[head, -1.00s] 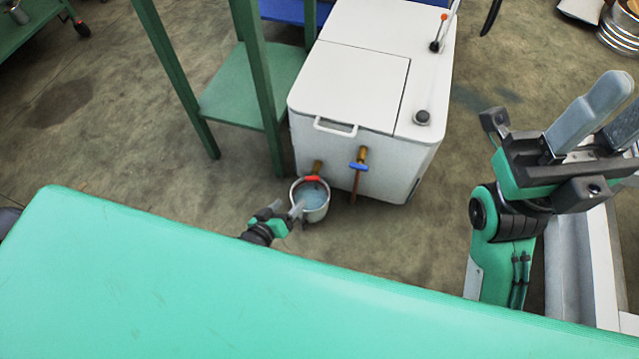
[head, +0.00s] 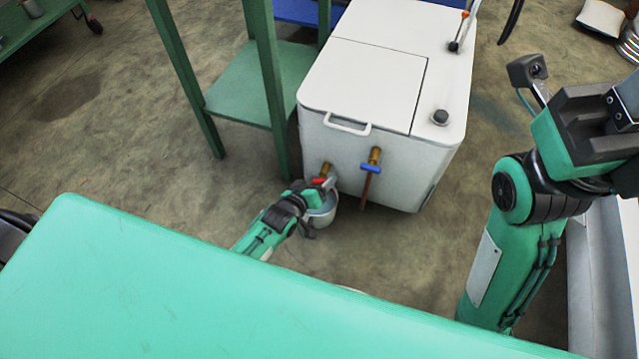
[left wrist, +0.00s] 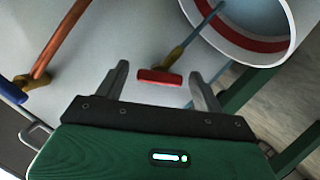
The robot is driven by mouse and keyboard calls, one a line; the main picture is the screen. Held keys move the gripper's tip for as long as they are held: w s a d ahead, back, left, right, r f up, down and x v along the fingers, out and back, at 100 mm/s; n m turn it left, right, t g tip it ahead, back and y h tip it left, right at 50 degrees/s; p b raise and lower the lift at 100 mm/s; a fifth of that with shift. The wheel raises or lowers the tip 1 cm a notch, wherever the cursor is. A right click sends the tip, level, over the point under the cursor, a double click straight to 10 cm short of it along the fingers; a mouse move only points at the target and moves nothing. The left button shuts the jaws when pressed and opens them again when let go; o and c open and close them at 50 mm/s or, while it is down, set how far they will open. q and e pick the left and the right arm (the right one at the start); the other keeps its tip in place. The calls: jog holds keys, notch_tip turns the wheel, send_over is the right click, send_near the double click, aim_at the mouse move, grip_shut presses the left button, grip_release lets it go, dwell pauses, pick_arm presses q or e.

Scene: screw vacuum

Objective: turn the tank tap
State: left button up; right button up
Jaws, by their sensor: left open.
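The white tank (head: 350,140) has two brass taps low on its front. The left tap has a red handle (head: 319,181); the right one has a blue handle (head: 371,168) and a copper pipe. My left gripper (head: 312,190) is at the red-handled tap and partly hides it. In the left wrist view the gripper (left wrist: 157,72) is open, with the red handle (left wrist: 160,77) between and just beyond its fingers, no clear contact. A thin blue streak, like water, runs from the spout to the bucket (left wrist: 283,45). My right gripper (head: 600,120) is cut off by the right edge.
A green surface (head: 200,280) fills the foreground. A green shelf stand (head: 250,85) stands close left of the tank. The bucket (head: 325,217) stands on the floor below the red-handled tap.

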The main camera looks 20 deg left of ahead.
pick_arm(q)
jog(key=shift+w+d, duration=0.1)
jog(key=shift+w, duration=0.25)
